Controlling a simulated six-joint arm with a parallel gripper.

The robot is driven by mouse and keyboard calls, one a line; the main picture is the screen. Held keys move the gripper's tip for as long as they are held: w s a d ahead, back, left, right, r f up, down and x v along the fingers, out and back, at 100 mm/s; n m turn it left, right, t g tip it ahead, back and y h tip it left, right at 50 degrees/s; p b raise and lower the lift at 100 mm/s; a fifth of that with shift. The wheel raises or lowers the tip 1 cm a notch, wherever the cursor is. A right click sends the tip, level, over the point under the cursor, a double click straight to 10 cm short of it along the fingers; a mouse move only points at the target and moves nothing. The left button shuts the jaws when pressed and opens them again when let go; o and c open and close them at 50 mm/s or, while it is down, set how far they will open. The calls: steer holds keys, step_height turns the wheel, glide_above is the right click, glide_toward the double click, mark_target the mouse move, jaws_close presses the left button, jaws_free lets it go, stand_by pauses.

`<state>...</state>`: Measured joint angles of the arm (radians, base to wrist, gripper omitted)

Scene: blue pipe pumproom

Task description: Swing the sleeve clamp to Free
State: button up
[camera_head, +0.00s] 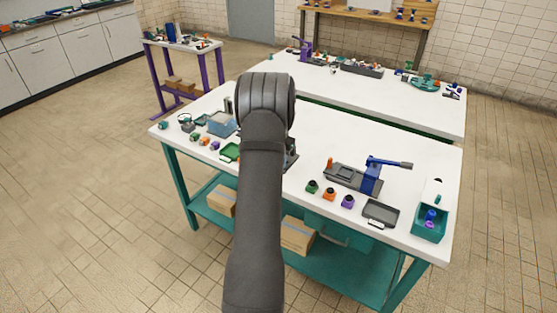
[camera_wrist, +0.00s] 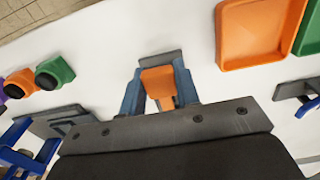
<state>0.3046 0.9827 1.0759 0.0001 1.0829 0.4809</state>
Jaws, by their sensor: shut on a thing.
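In the wrist view my gripper (camera_wrist: 159,74) has its two blue-grey fingers on either side of an orange block-like piece (camera_wrist: 157,83) and is shut on it. The piece looks like the handle of the sleeve clamp, but its mount is mostly hidden by my gripper. A grey plate edge (camera_wrist: 160,58) shows just beyond the fingertips. In the head view my arm hides my gripper and most of this spot; only a dark edge of a fixture (camera_head: 291,153) shows beside the arm. No Free mark can be read.
A grey fixture with a blue lever (camera_head: 372,175) stands to the right, with green, orange and purple round parts (camera_head: 330,194) before it. An orange tray (camera_wrist: 258,32) and a green tray (camera_wrist: 308,35) lie close by. A dark tray (camera_head: 381,213) and teal box (camera_head: 431,212) are farther right.

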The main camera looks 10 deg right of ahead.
steer(key=shift+r, duration=0.2)
steer(key=shift+w+d+r, duration=0.15)
steer(key=shift+r, duration=0.65)
steer(key=shift+w+d+r, duration=0.1)
steer(key=shift+r, duration=0.65)
steer(key=shift+r, duration=0.15)
steer(key=shift+w+d+r, duration=0.1)
steer(key=shift+r, duration=0.1)
steer(key=shift+w+d+r, duration=0.3)
steer(key=shift+r, duration=0.3)
steer(key=shift+w+d+r, duration=0.3)
steer(key=shift+r, duration=0.3)
